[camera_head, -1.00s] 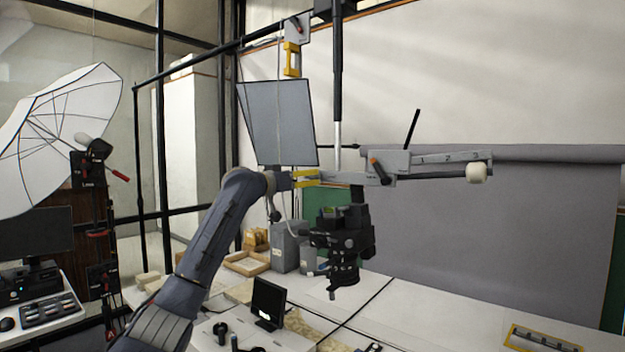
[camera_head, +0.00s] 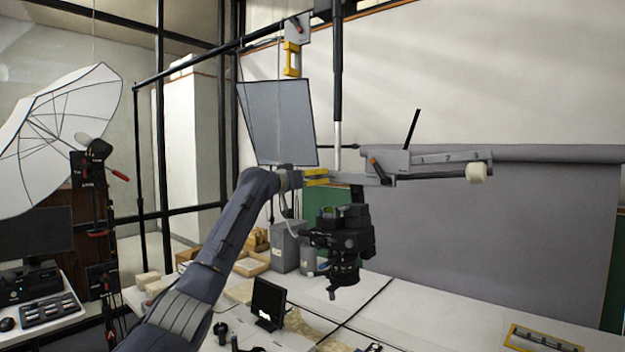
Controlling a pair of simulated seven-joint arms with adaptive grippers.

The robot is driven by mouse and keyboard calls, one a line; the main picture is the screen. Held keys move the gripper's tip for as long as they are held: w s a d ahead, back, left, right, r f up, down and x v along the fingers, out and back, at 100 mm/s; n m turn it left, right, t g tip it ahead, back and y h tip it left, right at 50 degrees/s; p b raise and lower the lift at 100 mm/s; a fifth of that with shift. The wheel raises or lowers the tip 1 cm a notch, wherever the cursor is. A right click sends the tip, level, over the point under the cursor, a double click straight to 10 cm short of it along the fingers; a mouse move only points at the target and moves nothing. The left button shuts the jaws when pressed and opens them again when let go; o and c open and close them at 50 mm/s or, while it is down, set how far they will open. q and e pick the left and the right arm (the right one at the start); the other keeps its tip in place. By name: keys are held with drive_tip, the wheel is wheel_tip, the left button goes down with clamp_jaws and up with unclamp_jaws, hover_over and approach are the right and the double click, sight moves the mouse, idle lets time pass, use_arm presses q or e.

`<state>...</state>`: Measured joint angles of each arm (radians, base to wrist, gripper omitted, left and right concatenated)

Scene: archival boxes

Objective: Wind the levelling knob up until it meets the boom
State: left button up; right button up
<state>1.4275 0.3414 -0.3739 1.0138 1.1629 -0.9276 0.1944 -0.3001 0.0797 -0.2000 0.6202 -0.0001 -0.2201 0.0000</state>
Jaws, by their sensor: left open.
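The grey boom (camera_head: 445,157) extends to the right above the copy table, with number marks along its side. A cream, rounded knob-like piece (camera_head: 477,173) is at the right end of a dark rod under the boom; its top is close to the boom's underside, and I cannot tell if they touch. I cannot tell for certain that this is the levelling knob. My left gripper (camera_head: 319,177), with yellow fingers, is open at the left end of the boom assembly, pointing right. I cannot tell whether it touches anything. My right gripper is out of view.
A black camera (camera_head: 340,240) hangs below the boom, close to my left gripper. An orange-handled lever (camera_head: 376,168) is on the boom's bracket. A small monitor (camera_head: 268,303) stands on the white table (camera_head: 420,308). The air right of the camera is clear.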

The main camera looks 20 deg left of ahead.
use_arm(q)
clamp_jaws()
